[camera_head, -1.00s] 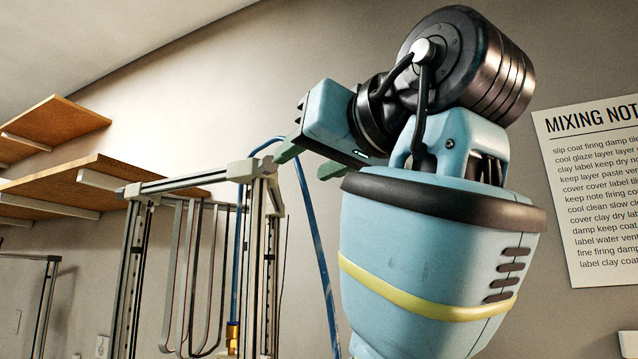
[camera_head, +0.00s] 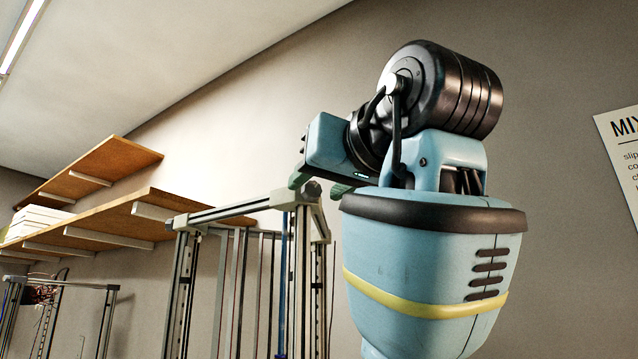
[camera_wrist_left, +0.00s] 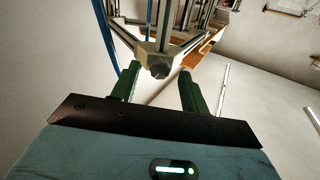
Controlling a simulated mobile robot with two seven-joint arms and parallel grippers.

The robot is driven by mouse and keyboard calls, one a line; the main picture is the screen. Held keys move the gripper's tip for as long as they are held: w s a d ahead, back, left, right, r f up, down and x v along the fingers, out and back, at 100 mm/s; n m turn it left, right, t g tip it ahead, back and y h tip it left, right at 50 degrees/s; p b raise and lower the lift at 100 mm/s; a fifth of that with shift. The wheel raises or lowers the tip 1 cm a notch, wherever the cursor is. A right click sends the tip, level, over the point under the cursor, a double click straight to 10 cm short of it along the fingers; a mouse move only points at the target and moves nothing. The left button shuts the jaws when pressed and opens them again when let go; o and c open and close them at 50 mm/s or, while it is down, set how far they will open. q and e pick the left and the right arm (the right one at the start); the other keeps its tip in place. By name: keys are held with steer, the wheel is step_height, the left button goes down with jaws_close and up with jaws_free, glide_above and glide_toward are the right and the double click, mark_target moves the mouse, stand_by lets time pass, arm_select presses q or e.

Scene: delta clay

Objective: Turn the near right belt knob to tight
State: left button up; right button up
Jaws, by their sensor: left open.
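A grey metal printer frame (camera_head: 255,207) stands left of my left arm, with a light corner bracket at its top. A dark round knob (camera_head: 312,189) shows at that corner. In the left wrist view the knob (camera_wrist_left: 160,71) faces me, roughly centred between the fingertips. My left gripper (camera_head: 322,183) has green fingers and is open. It also shows in the left wrist view (camera_wrist_left: 159,74), with a finger on each side of the knob and gaps between. Whether the knob lies within finger reach is unclear. The right gripper is out of view.
Wooden shelves (camera_head: 105,228) run along the wall behind, with white boxes (camera_head: 38,222) on one. Another frame (camera_head: 62,288) stands at far left. A paper notice (camera_head: 622,150) hangs at right. Open air lies above the near frame.

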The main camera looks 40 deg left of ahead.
arm_select(q)
steer(key=shift+w+a, duration=0.25)
steer(key=shift+a, duration=0.2)
jaws_close()
